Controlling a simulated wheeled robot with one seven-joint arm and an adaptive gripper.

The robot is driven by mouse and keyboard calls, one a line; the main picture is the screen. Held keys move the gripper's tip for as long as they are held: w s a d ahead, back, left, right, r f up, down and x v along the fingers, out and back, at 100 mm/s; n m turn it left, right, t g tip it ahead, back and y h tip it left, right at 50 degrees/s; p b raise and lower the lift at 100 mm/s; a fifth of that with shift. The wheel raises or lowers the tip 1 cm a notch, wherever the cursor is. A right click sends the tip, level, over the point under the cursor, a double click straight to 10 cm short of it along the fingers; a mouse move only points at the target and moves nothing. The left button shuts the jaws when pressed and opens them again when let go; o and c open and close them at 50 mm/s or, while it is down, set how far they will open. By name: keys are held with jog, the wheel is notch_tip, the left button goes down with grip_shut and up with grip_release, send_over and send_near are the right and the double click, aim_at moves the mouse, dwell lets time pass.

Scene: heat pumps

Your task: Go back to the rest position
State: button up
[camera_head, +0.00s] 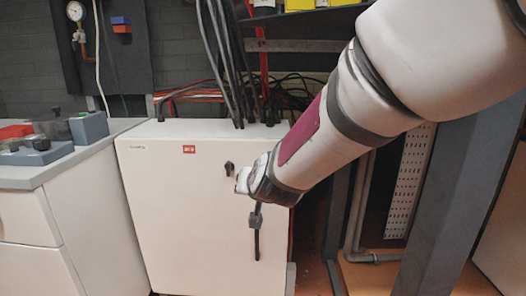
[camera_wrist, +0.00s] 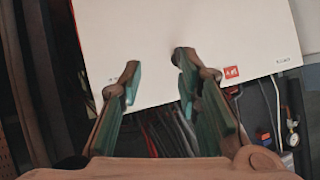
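My arm reaches in from the upper right in the head view. The cabinet's white front (camera_wrist: 170,25) fills the top of that view, upside down.
Black cables (camera_head: 222,65) rise from the cabinet top. A grey counter (camera_head: 60,160) with small devices stands on the left. A gauge (camera_head: 75,12) hangs on a dark wall panel. A grey post (camera_head: 455,200) and pipes (camera_head: 372,257) stand to the right, below my arm.

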jog(key=s+d+g+h, duration=0.1)
jog(key=s+d+g, duration=0.3)
jog(key=s+d, duration=0.75)
jog(key=s+d+g+h, duration=0.1)
jog(key=s+d+g, duration=0.3)
jog(key=s, duration=1.4)
jog(key=s+d+g+h, duration=0.1)
jog(key=s+d+g, duration=0.2)
jog(key=s+d, duration=0.75)
jog(key=s+a+r+t+p, duration=0.1)
jog(key=r+t+p, duration=0.1)
jog(key=r+p, duration=1.4)
jog(key=s+a+r+t+p, duration=0.1)
jog(key=s+a+r+p, duration=0.1)
jog(key=r+p, duration=1.5)
jog(key=shift+s+r+t, duration=0.15)
jog(key=shift+r+t, duration=0.25)
jog(key=shift+a, duration=0.1)
